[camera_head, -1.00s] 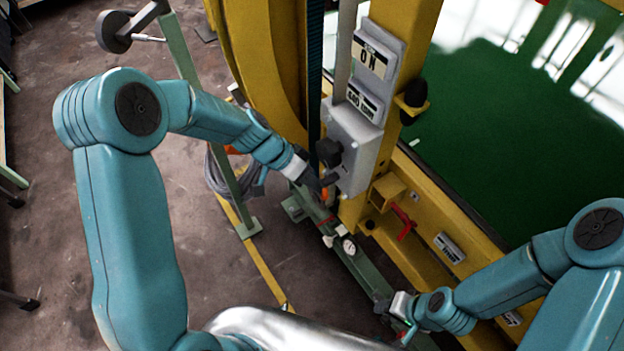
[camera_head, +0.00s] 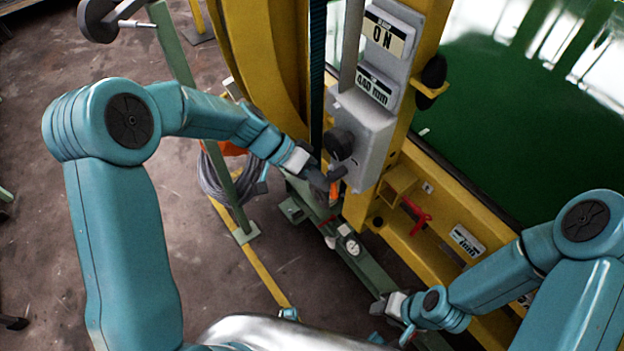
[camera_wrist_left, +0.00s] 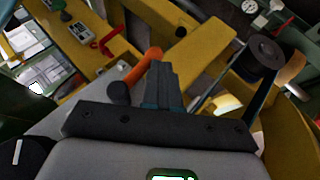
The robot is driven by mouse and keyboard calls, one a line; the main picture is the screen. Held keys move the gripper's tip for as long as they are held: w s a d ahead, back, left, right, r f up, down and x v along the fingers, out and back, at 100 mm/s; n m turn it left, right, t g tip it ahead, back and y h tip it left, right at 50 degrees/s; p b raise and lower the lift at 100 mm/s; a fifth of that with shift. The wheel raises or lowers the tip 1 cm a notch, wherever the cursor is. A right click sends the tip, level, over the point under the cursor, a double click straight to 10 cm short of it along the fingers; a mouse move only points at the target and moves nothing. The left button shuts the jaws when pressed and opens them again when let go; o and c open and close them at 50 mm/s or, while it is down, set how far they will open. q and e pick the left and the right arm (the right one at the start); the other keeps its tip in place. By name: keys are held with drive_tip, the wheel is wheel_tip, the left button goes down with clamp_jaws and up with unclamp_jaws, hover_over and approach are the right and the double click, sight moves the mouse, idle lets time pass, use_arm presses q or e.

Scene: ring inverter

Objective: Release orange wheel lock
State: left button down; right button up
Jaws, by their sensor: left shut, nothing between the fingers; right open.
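An orange lever (camera_head: 335,191), which looks like the wheel lock, shows as a small upright piece below the grey control box. My left gripper (camera_head: 327,181) is shut and empty, right beside the lever. In the left wrist view, the lever (camera_wrist_left: 142,67) is a bent orange handle beside a dark knob, just left of my shut left gripper (camera_wrist_left: 161,72). I cannot tell whether they touch. A black knob (camera_head: 340,143) sits on the grey box above. My right gripper (camera_head: 386,306) is open and empty, low over the green rail.
The grey box (camera_head: 362,128) with labels is on the yellow frame (camera_head: 297,45). A red handle (camera_head: 416,216), a dial gauge (camera_head: 352,247) and a green rail (camera_head: 368,268) lie below and right. A green post (camera_head: 222,180) and coiled cable (camera_head: 214,178) stand left.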

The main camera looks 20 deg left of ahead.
sight(332, 195)
use_arm(q)
drive_tip(key=d+n+g+h+b, duration=0.1)
drive_tip(key=h+b, duration=0.1)
drive_tip(key=b, duration=0.2)
drive_tip(key=s+d+n+g+h+b, duration=0.1)
drive_tip(key=h+b, duration=0.2)
drive_tip(key=s+d+n+g+h+b, duration=0.1)
drive_tip(key=h+b, duration=0.2)
drive_tip(key=b, duration=0.1)
drive_tip(key=shift+s+d+f+n+g+b, duration=0.1)
drive_tip(key=shift+s+f+n+g+b, duration=0.15)
drive_tip(key=shift+f+n+g+b, duration=0.1)
drive_tip(key=shift+r, duration=0.15)
idle(0.4)
drive_tip(key=w+a, duration=0.3)
drive_tip(key=a, duration=1.3)
drive_tip(key=shift+f, duration=0.2)
drive_tip(key=shift+s, duration=0.2)
